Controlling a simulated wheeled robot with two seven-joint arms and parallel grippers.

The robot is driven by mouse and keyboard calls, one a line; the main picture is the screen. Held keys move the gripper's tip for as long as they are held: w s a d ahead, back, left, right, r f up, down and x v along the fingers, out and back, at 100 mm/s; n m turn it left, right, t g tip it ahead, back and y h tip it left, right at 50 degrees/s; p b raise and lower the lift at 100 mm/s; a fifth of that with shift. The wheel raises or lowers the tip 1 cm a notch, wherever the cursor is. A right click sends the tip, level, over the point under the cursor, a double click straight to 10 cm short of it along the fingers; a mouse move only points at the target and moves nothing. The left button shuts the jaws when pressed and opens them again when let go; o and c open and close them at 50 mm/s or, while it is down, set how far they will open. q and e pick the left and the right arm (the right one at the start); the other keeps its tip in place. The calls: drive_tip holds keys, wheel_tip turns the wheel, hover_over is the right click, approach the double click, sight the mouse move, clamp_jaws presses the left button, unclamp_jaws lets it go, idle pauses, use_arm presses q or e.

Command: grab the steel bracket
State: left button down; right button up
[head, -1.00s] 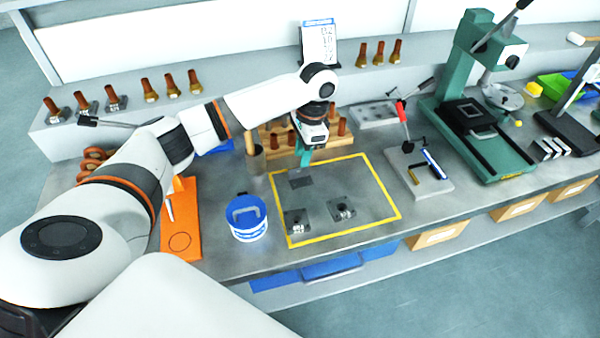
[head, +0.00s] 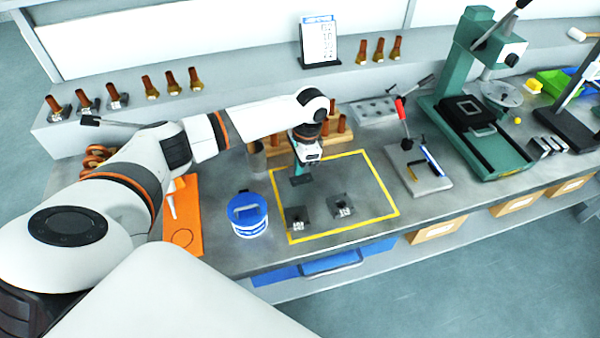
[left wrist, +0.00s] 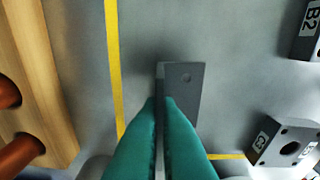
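The steel bracket (head: 302,180) is a small dark grey plate inside the yellow-outlined area, near its back left part. In the left wrist view the bracket (left wrist: 187,88) shows a flat face with one hole and a thin edge flange on its left. My left gripper (left wrist: 160,100) has its teal fingers close together on either side of that flange, with only the flange's thickness between them. In the head view my left gripper (head: 300,173) reaches down onto the bracket. Whether the bracket touches the table is hard to tell. My right gripper is not in view.
Two dark fixture blocks stand in the yellow outline, one at the front left (head: 297,218) and one nearer the middle (head: 342,207). A blue-lidded tub (head: 248,215) stands left of it. A wooden rack (left wrist: 35,80) with brown pegs is close to the gripper.

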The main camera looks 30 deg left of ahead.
use_arm(q)
drive_tip(key=shift+r, duration=0.1)
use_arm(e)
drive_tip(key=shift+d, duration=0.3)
